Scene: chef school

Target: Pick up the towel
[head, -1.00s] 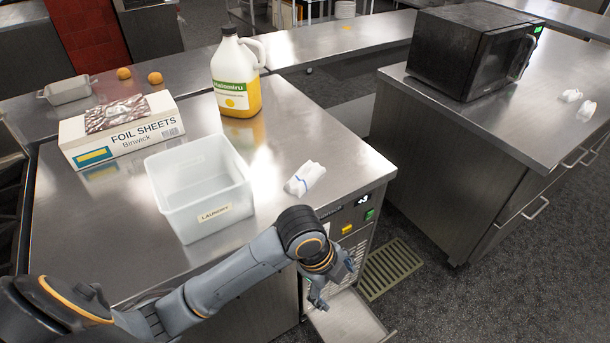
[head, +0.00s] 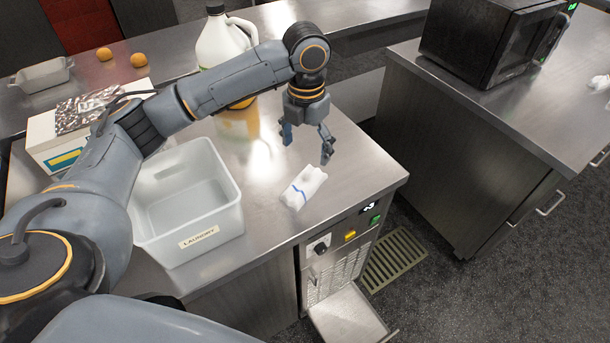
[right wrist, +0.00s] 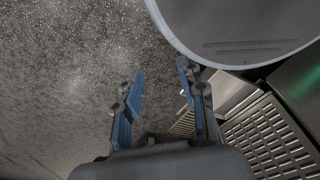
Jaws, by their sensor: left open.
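A small white towel (head: 303,187) with a blue stripe lies folded on the steel counter, near its front right edge. In the head view my left gripper (head: 306,145) hangs above the counter, fingers pointing down and spread. It is empty, just beyond and above the towel, and does not appear to touch it. My right gripper (right wrist: 160,70) shows only in the right wrist view. Its blue fingers are apart with nothing between them, above the dark floor.
An open white bin (head: 225,222) labelled LAUNDRY stands left of the towel. A jug (head: 219,42) and a foil sheets box (head: 45,135) stand behind, partly hidden by my left arm. A microwave (head: 490,40) sits on the right counter. Bare steel lies right of the towel.

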